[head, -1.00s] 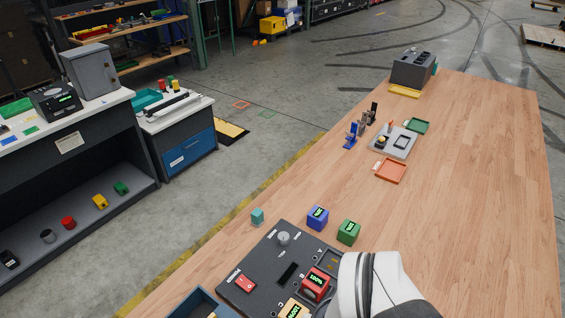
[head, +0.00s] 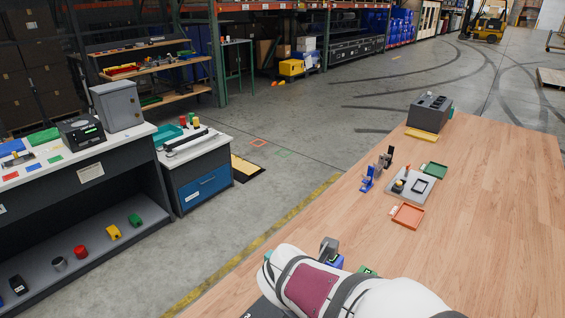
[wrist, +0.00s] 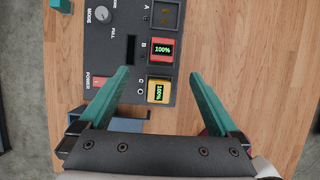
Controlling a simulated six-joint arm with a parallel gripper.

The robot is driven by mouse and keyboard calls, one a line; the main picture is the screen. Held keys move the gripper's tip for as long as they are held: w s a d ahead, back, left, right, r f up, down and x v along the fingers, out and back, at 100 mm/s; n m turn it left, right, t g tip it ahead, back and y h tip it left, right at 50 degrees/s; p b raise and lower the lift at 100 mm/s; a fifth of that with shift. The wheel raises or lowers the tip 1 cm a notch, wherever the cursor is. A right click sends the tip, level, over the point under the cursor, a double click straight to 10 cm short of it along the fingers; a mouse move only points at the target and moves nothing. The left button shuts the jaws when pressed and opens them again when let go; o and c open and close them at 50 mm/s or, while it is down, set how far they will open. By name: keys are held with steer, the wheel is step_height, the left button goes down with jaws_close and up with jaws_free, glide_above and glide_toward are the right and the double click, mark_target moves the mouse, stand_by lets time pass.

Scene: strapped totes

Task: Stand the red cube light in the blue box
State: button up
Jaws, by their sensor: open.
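The red cube light (wrist: 162,51) sits in bay B of the dark panel (wrist: 118,50), its display reading 100%. A yellow cube light (wrist: 159,90) sits in bay C just below it in the wrist view, also reading 100%. My gripper (wrist: 160,74) is open and empty, its teal fingers spread either side of the yellow cube in the picture, with the red cube just past the tips. A blue box (wrist: 125,124) shows partly between and behind the fingers, below the panel. In the head view my arm hides the red cube and the blue box.
A blue cube (head: 337,262) and a green cube (head: 368,271) peek out behind my arm. An orange tray (head: 407,215), a grey tray (head: 410,187) and a green tray (head: 434,169) lie farther along the table. The table's right side (head: 500,230) is clear.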

steer(key=x, duration=0.9)
steer(key=shift+d+f, duration=0.1)
steer(key=shift+f, duration=0.25)
steer(key=x, duration=0.5)
steer(key=shift+s+f, duration=0.3)
jaws_close()
